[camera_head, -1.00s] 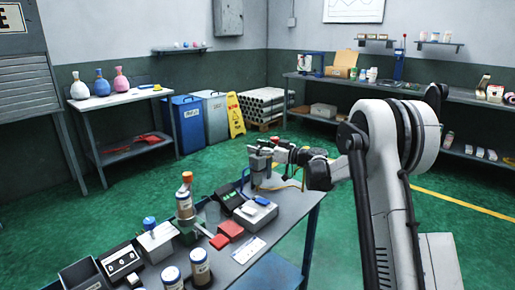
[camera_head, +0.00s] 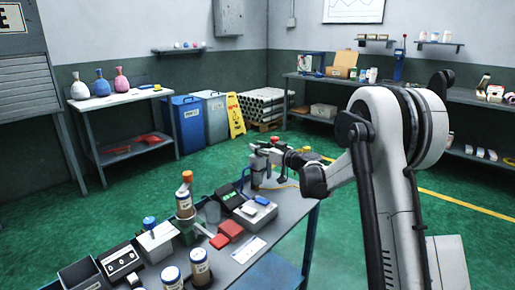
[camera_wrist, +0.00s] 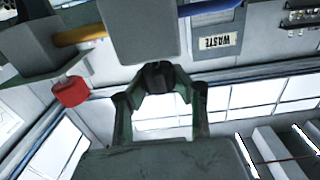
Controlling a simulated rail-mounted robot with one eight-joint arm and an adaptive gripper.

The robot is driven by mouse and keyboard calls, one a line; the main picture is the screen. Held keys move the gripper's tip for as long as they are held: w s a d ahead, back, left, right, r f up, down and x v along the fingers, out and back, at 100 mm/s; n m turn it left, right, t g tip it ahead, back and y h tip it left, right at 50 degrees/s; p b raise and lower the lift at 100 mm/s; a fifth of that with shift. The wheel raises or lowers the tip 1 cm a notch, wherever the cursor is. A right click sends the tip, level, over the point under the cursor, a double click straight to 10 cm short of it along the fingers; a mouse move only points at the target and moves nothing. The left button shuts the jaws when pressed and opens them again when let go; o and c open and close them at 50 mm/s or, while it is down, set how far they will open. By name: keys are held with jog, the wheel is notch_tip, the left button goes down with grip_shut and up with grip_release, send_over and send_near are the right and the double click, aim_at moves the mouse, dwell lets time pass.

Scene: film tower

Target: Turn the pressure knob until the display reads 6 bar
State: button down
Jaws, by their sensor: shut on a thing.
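My gripper (camera_head: 266,152) is at the grey regulator unit (camera_head: 257,172) on the far end of the workbench. In the wrist view my gripper (camera_wrist: 160,80) has its dark fingers closed around a small black knob (camera_wrist: 158,73), which I take as the pressure knob. The knob sits against a grey box (camera_wrist: 140,28), the back or side of which faces the camera. No display reading can be made out in either view. A red knob or cap (camera_wrist: 72,92) is to the left, apart from the fingers; a red cap also shows in the head view (camera_head: 275,139).
A yellow hose (camera_wrist: 82,35) runs left of the grey box. Bottles, red blocks (camera_head: 230,229) and small devices crowd the near bench (camera_head: 262,240). Green floor lies open beyond it.

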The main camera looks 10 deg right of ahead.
jog(key=m+t+h, duration=0.1)
jog(key=m+h, duration=0.1)
jog(key=h, duration=0.1)
jog(key=m+t+h, duration=0.1)
jog(key=m+h, duration=0.1)
jog(key=h, duration=0.1)
jog(key=shift+a+t, duration=0.15)
jog(key=shift+t, duration=0.25)
jog(key=shift+m+t+h+b, duration=0.35)
jog(key=shift+m+h, duration=1.05)
jog(key=shift+h, duration=0.6)
jog(key=shift+m+h, duration=0.3)
jog(key=c, duration=1.3)
grip_release()
jog(key=shift+c, duration=0.2)
jog(key=s, duration=1.2)
